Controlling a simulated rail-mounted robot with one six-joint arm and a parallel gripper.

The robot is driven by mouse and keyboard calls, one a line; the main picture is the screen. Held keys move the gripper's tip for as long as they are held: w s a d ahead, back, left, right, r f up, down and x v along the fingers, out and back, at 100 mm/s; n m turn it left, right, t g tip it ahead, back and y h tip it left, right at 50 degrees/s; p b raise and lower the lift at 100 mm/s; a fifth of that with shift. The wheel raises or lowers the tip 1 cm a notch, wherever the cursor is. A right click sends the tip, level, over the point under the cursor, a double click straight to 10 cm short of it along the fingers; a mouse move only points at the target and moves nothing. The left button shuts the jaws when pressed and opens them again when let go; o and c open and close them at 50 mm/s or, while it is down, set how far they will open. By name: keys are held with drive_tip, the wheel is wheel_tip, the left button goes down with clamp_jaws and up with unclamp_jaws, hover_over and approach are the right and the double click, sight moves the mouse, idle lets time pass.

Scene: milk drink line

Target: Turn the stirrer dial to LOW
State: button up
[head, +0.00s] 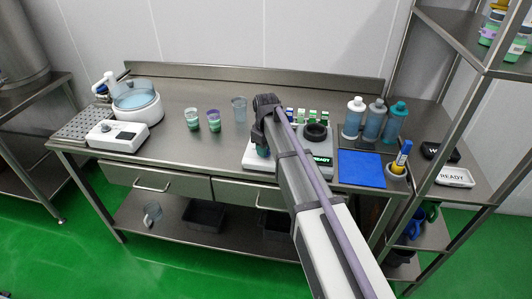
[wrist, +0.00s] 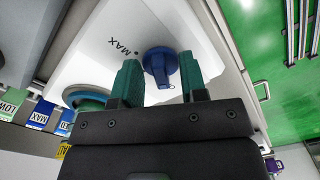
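The blue stirrer dial (wrist: 160,62) sits on the white face of a stirrer unit (wrist: 95,40), with the printed word MAX beside it in the wrist view. My gripper (wrist: 160,72) has its two teal fingers on either side of the dial, with a narrow gap to its raised grip. The fingers look open, not closed on it. In the head view my gripper (head: 262,150) is low over the left front of the white unit (head: 252,162); my arm hides the dial there.
A black ring (head: 315,132) is on the unit's top. Small labelled blocks (head: 301,116), bottles (head: 375,121) and a blue mat (head: 361,169) are close by. Cups (head: 213,121) and another white device (head: 117,136) stand left. The counter's middle front is clear.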

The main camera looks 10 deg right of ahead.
drive_tip(key=shift+c, duration=0.3)
clamp_jaws()
drive_tip(key=m, duration=0.5)
drive_tip(key=shift+a+m, duration=0.15)
drive_tip(key=shift+m, duration=0.15)
drive_tip(key=m, duration=0.6)
drive_tip(key=shift+a, duration=0.1)
idle(0.4)
